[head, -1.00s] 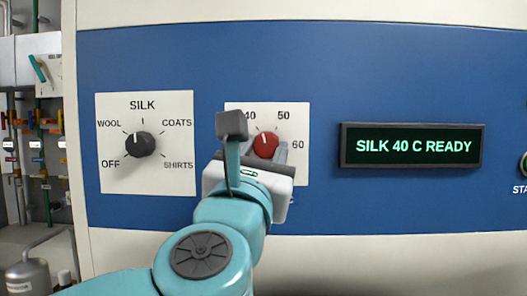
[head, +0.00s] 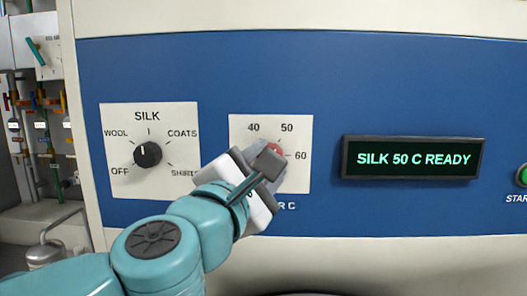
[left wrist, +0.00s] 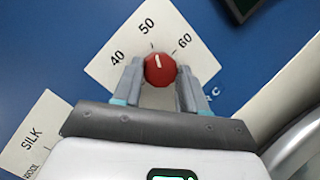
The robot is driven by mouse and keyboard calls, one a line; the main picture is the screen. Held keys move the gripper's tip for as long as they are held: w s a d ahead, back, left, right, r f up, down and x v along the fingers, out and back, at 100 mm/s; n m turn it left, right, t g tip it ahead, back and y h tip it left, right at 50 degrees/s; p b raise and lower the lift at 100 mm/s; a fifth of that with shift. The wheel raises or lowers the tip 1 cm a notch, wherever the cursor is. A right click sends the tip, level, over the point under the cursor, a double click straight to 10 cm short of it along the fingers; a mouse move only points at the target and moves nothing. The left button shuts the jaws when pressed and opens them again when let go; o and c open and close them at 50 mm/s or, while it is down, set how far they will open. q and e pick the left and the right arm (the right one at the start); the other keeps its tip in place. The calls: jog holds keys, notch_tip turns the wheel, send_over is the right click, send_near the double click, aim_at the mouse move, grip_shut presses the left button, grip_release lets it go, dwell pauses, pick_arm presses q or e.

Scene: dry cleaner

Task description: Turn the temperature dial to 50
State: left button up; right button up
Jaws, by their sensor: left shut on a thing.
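The red temperature dial (left wrist: 159,70) sits on a white plate (left wrist: 103,69) marked 40, 50 and 60. In the left wrist view its white pointer line points roughly toward the 50 mark. My left gripper (left wrist: 160,75) is shut on the dial, one finger on each side. In the head view the gripper (head: 277,150) is tilted to the right and covers most of the dial (head: 277,148). The display (head: 413,158) reads "SILK 50 C READY". My right gripper is not in view.
A black program dial (head: 148,154) on a white plate points at SILK, left of my arm. A green start button (head: 522,176) is at the right edge. Pipes and valves (head: 40,130) stand at the far left.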

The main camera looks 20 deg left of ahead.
pick_arm(q)
jog(key=shift+m, duration=0.3)
jog(key=o, duration=0.8)
jog(key=shift+c, duration=0.2)
jog(key=shift+o, duration=1.4)
jog(key=shift+w+a, duration=0.1)
jog(key=shift+w, duration=0.05)
jog(key=s+a+f+b, duration=0.1)
jog(key=s+f, duration=0.1)
jog(key=s, duration=1.4)
jog(key=shift+a+f+b, duration=0.15)
jog(key=shift+a+b, duration=0.1)
jog(key=shift+b, duration=0.1)
